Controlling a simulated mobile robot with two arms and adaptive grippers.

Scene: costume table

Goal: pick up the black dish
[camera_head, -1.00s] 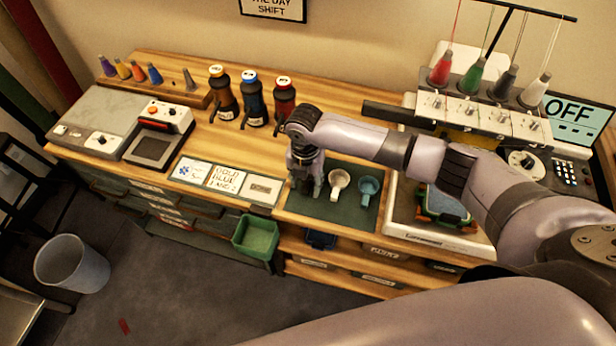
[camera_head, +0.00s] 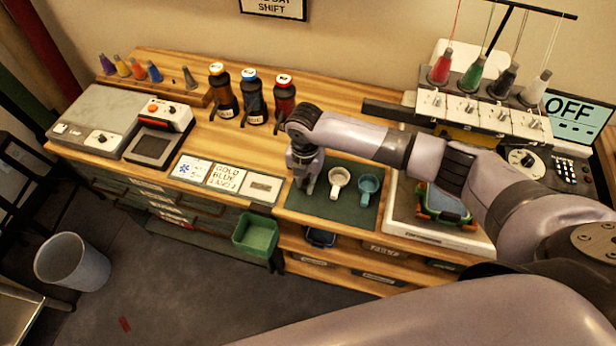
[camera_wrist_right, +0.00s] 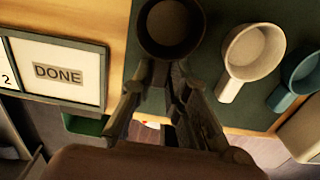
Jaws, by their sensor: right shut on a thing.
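The black dish (camera_wrist_right: 171,27) is a small round cup-like dish on the dark green mat (camera_wrist_right: 207,100), at the top of the right wrist view. My right gripper (camera_wrist_right: 163,72) is shut on the near side of the dish, where its handle would be; the fingers hide that part. In the head view my right gripper (camera_head: 308,188) points down at the left part of the mat, and it and the arm hide most of the dish. I cannot tell any gap between dish and mat. My left gripper is in neither view.
A white dish (camera_head: 339,180) and a blue dish (camera_head: 369,186) with handles stand close to the right. Framed cards (camera_head: 224,177) lie to the left. Bottles (camera_head: 254,98) stand behind. A green bin (camera_head: 257,234) hangs at the front edge. A sewing machine (camera_head: 478,116) stands right.

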